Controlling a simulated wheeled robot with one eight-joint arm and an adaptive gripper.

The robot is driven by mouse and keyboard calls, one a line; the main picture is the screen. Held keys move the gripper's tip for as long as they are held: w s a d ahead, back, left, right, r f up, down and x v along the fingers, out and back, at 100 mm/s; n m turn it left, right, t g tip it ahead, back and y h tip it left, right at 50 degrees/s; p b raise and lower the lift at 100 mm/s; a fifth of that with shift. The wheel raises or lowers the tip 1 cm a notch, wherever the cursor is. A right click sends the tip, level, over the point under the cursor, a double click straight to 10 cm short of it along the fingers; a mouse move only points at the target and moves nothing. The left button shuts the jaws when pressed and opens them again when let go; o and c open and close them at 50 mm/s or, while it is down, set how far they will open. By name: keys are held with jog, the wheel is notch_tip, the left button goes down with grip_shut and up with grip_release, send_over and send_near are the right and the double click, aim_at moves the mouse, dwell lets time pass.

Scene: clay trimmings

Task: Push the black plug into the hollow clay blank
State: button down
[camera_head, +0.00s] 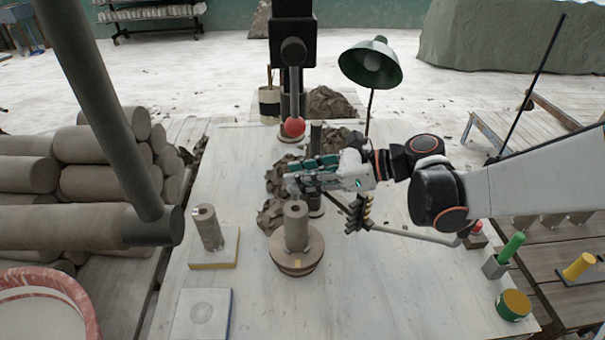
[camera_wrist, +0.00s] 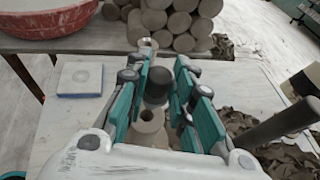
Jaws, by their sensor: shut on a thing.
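The hollow clay blank (camera_head: 297,228) stands upright on a round turntable-like base (camera_head: 294,264) in the middle of the table. In the wrist view the blank (camera_wrist: 148,132) shows below the fingers, with its round hole visible in the top. My gripper (camera_head: 300,182) reaches in from the right, above and slightly behind the blank in the head view. Its teal fingers (camera_wrist: 162,88) are shut on the black plug (camera_wrist: 157,82), a short dark cylinder. The plug looks above the blank and apart from it, with the hole uncovered. In the head view I cannot make out the plug.
Another clay cylinder (camera_head: 208,229) stands on a square board at left. A flat board (camera_head: 201,314) lies in front. The press lever with a red ball (camera_head: 293,128), a lamp (camera_head: 370,63) and clay trimmings (camera_head: 278,178) are behind. A green-yellow tin (camera_head: 513,306) stands at right.

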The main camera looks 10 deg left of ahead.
jog(key=shift+f+b, duration=0.55)
jog(key=shift+f, duration=0.45)
jog(key=shift+f+b, duration=1.85)
jog(key=shift+f, duration=0.15)
dwell(1.1)
jog(key=c, duration=1.3)
grip_release()
jog(key=shift+d, duration=0.1)
jog(key=v, duration=1.2)
